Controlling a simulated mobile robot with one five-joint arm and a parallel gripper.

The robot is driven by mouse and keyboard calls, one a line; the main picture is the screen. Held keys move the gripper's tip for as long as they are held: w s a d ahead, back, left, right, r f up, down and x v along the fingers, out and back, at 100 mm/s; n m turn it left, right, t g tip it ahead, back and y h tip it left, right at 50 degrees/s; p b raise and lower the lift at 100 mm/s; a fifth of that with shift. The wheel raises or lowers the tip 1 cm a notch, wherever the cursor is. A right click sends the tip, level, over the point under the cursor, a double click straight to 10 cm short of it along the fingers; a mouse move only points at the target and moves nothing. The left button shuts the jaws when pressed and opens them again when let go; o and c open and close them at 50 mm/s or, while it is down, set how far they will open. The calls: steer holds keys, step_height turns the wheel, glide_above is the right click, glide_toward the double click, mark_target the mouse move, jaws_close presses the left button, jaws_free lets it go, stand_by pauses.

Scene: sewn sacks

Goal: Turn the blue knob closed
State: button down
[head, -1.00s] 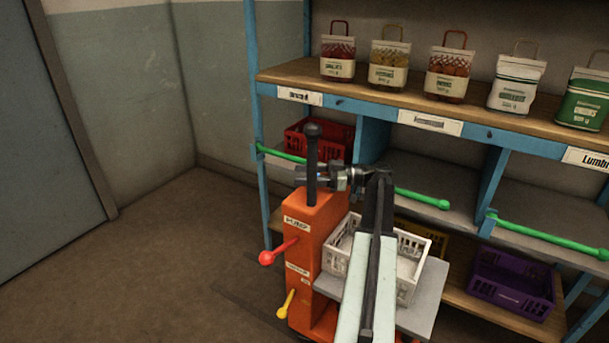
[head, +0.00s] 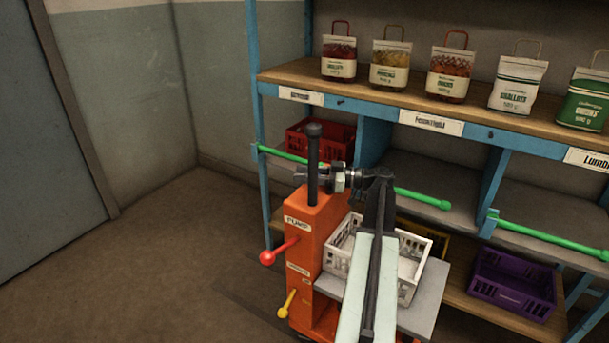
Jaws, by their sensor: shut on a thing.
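I cannot make out a blue knob. My gripper (head: 308,178) reaches left from the end of my arm to the black upright post on top of the orange machine (head: 312,225). The post (head: 313,150), with a thick round top, crosses my gripper in the picture and partly covers it. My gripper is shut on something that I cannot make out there. A red-knobbed lever (head: 268,257) and a yellow lever (head: 284,310) stick out of the machine's left side.
A white crate (head: 338,243) stands on a grey platform beside the machine. Behind is a blue-framed shelf (head: 262,200) with pouches, a green bar (head: 415,197), a red crate (head: 300,140) and a purple crate (head: 512,285). The floor at left is clear.

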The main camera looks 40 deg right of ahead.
steer(key=m+t+h, duration=0.1)
steer(key=h, duration=0.1)
steer(key=m+t+h, duration=0.1)
steer(key=m+h, duration=0.1)
steer(key=m+t+h, duration=0.1)
steer(key=m+h, duration=0.1)
steer(key=h, duration=0.1)
steer(key=shift+w+d, duration=0.15)
steer(key=shift+d, duration=0.25)
steer(key=shift+w+d+m+t+h, duration=0.15)
steer(key=shift+d+m+h, duration=0.1)
steer(key=shift+m+h, duration=0.55)
steer(key=shift+d+m+t+h, duration=0.15)
steer(key=shift+d+m+h, duration=0.2)
steer(key=shift+h, duration=0.75)
steer(key=c, duration=0.9)
jaws_free()
